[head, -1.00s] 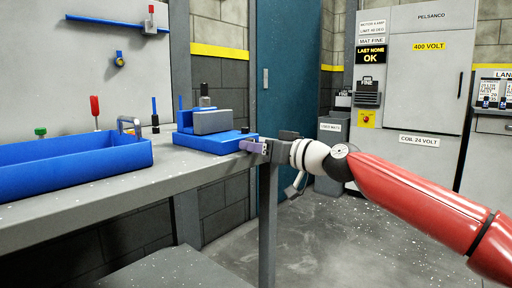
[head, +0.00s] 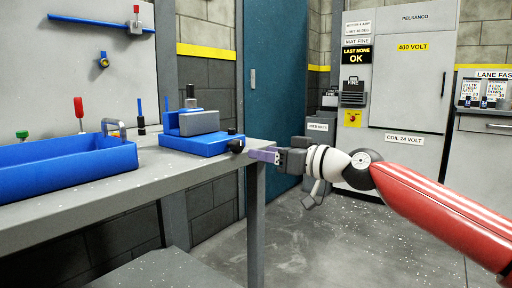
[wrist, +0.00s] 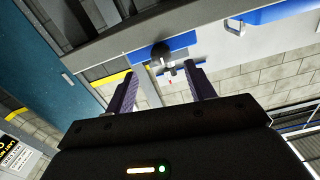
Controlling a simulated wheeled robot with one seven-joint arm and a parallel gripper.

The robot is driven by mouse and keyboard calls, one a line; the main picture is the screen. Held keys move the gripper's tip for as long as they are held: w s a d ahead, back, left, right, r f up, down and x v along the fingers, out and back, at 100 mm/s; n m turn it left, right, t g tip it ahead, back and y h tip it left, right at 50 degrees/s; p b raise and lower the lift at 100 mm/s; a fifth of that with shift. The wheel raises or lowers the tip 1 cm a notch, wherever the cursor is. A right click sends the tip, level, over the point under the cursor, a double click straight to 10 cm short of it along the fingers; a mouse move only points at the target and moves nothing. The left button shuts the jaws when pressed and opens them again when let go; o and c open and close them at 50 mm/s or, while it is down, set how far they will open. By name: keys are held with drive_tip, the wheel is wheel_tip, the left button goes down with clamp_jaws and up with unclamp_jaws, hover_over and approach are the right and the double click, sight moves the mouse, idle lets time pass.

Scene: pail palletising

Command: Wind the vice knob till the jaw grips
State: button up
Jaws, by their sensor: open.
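The vice sits on the grey bench near its right end, with a blue base (head: 200,144) and a grey jaw block (head: 199,122). Its black knob (head: 236,146) sticks out at the right side of the base. My gripper (head: 262,155) is just right of the knob, at the bench corner, with purple fingers apart and empty. In the wrist view the dark knob (wrist: 160,52) shows beyond the gap between the open fingertips (wrist: 160,72), not between the fingers. Whether the jaw grips anything is not clear.
A blue tray (head: 68,180) with a grey handle stands on the bench (head: 150,185) left of the vice. Upright red, green and blue tools stand behind it. A teal door (head: 268,85) and grey cabinets (head: 410,70) are at the back. The floor at right is clear.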

sight(241, 146)
drive_tip(key=w+a+n, duration=0.1)
drive_tip(key=a, duration=0.1)
drive_tip(key=w+a+p, duration=0.1)
drive_tip(key=w+a, duration=0.1)
drive_tip(key=w+a+n+p, duration=0.1)
drive_tip(key=w+a, duration=0.1)
drive_tip(key=shift+a+r+n, duration=0.1)
drive_tip(key=shift+r+n, duration=0.1)
drive_tip(key=shift+n, duration=0.1)
drive_tip(key=shift+s, duration=0.1)
drive_tip(key=shift+c, duration=0.2)
drive_tip(key=c, duration=0.9)
drive_tip(key=shift+m+b, duration=0.3)
drive_tip(key=shift+m, duration=2)
